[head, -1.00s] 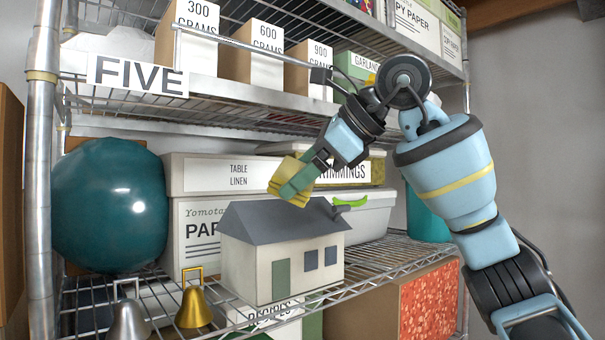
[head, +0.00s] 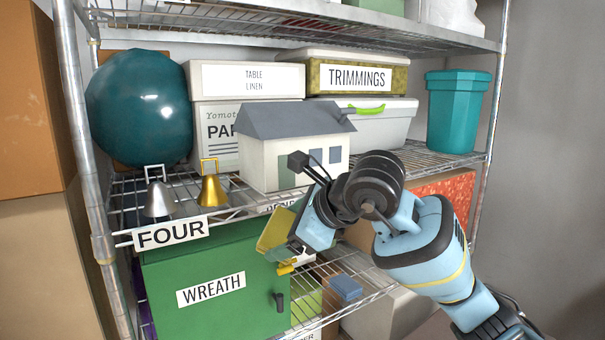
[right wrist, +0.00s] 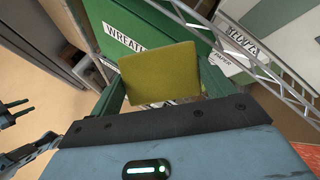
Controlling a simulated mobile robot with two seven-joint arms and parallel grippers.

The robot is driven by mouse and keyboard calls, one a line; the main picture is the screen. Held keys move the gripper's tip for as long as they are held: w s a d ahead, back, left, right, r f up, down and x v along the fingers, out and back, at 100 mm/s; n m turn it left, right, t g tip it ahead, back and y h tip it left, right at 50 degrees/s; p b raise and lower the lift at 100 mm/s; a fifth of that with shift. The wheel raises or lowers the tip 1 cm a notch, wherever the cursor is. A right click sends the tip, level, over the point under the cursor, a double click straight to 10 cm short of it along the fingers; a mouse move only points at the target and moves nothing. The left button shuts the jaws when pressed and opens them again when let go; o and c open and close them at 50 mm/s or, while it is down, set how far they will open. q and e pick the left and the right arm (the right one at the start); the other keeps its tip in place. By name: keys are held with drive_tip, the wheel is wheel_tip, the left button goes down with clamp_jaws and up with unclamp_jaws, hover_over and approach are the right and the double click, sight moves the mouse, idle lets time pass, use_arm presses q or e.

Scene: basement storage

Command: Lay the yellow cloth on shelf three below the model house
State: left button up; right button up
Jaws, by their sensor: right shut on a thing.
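The yellow cloth (head: 274,232) is held in my right gripper (head: 296,246), below and in front of the model house. The cloth looks like a flat folded square in the right wrist view (right wrist: 160,72), in front of the green wreath box. The grey-roofed model house (head: 290,150) stands on the wire shelf labelled FOUR (head: 170,232). The shelf below it (head: 345,308) is partly hidden by my right arm and the green box. My left gripper (right wrist: 14,112) shows only at the left edge of the right wrist view, its dark fingers apart and empty.
The green WREATH box (head: 215,285) fills the lower shelf's left part. A small blue-topped box (head: 345,290) stands right of it. A silver bell (head: 158,198) and gold bell (head: 211,188) stand near shelf four's front edge. A metal post (head: 95,200) bounds the left.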

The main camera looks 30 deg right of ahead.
use_arm(q)
drive_tip(key=shift+s+f, duration=0.1)
drive_tip(key=shift+s, duration=0.15)
use_arm(e)
drive_tip(key=s+f+m+h, duration=0.1)
drive_tip(key=s+f, duration=0.5)
drive_tip(key=f, duration=0.6)
drive_tip(key=shift+a, duration=0.45)
use_arm(q)
drive_tip(key=shift+d, duration=0.15)
